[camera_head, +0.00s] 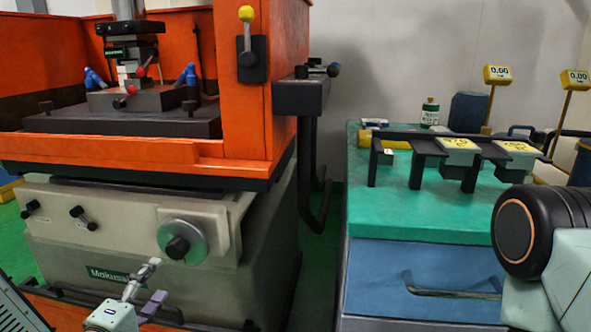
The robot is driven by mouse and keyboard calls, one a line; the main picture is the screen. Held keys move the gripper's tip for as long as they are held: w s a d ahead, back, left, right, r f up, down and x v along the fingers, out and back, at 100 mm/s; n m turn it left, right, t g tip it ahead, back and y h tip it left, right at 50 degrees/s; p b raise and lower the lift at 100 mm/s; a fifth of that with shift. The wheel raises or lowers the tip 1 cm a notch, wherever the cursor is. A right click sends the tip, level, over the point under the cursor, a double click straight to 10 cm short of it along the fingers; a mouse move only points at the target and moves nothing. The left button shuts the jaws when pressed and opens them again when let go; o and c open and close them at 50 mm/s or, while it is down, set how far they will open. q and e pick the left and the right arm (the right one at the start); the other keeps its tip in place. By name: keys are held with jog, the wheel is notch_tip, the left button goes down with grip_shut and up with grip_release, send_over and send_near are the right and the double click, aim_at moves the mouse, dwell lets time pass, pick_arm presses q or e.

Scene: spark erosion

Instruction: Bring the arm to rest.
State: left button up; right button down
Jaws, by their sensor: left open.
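My left gripper (155,281) is at the bottom left of the head view, in front of the lower body of the spark erosion machine (120,236). Its two fingers are apart and nothing shows between them. Its pale wrist comes up from the bottom edge. A pale arm link with a large black round joint fills the lower right corner; it is part of my own body. My right gripper is not in view.
The machine has an orange tank (190,149) and a round handwheel (182,242) close above my left gripper. A green-topped cabinet (420,205) stands right, carrying a black rack (425,145), yellow-labelled blocks and a bottle (430,112). Green floor (318,235) shows between them.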

pick_arm(q)
jog(key=s+d+f+m+g+p, duration=0.1)
jog(key=s+d+f+m+g, duration=0.1)
jog(key=s+f+m+g, duration=0.3)
jog(key=s+d+f+m+g+p, duration=0.1)
jog(key=s+d+f+m+g, duration=0.25)
jog(key=f, duration=0.45)
jog(key=s+f+m+g+p, duration=0.1)
jog(key=s+m+g, duration=0.1)
jog(key=s, duration=0.5)
jog(key=s+d+f+m+g+y+p, duration=0.1)
jog(key=s+f+m+g, duration=0.1)
jog(key=s, duration=0.6)
jog(key=s+d+f+m+g+p, duration=0.1)
jog(key=s+m+g, duration=0.2)
jog(key=s, duration=0.5)
jog(key=shift+d+f+g+p, duration=0.25)
jog(key=shift+g+p, duration=0.05)
jog(key=shift+g, duration=0.55)
